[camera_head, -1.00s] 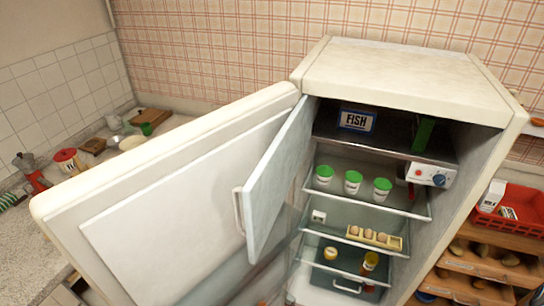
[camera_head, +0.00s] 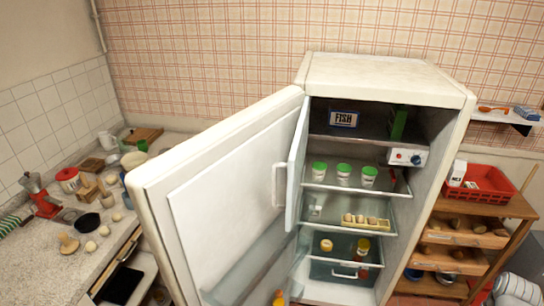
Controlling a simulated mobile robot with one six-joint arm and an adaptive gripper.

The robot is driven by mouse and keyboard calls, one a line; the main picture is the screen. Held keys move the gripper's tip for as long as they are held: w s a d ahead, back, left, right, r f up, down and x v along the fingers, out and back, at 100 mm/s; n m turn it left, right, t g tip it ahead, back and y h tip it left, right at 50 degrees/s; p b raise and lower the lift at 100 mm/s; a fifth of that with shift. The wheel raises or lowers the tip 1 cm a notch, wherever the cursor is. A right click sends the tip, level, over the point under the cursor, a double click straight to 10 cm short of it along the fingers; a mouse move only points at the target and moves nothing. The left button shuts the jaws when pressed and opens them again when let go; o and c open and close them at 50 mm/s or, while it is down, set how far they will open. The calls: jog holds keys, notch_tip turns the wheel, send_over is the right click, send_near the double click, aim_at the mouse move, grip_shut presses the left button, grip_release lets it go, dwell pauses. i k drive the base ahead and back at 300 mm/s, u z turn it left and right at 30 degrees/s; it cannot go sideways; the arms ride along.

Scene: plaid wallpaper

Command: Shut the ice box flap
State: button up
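The fridge (camera_head: 385,75) stands in the middle of the view with its large white outer door (camera_head: 225,185) swung wide open to the left. The ice box flap (camera_head: 297,165) is a narrow pale panel hinged at the left side of the upper compartment. It stands open, seen nearly edge-on, with a white handle (camera_head: 279,185) on its left face. The ice box compartment (camera_head: 372,125) is uncovered; a blue FISH box (camera_head: 344,119) and a green item (camera_head: 399,124) are inside. My gripper is not in view.
Green-lidded tubs (camera_head: 343,174), an egg tray (camera_head: 366,222) and jars stand on the fridge shelves. A cluttered counter (camera_head: 40,265) is at left. A wooden rack (camera_head: 450,235) with a red basket (camera_head: 483,184) stands close at right.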

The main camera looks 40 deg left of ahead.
aim_at(295, 161)
jog(key=z, duration=0.05)
jog(key=k, duration=1.65)
jog(key=u, duration=1.05)
jog(key=i, duration=1)
jog(key=z, duration=0.05)
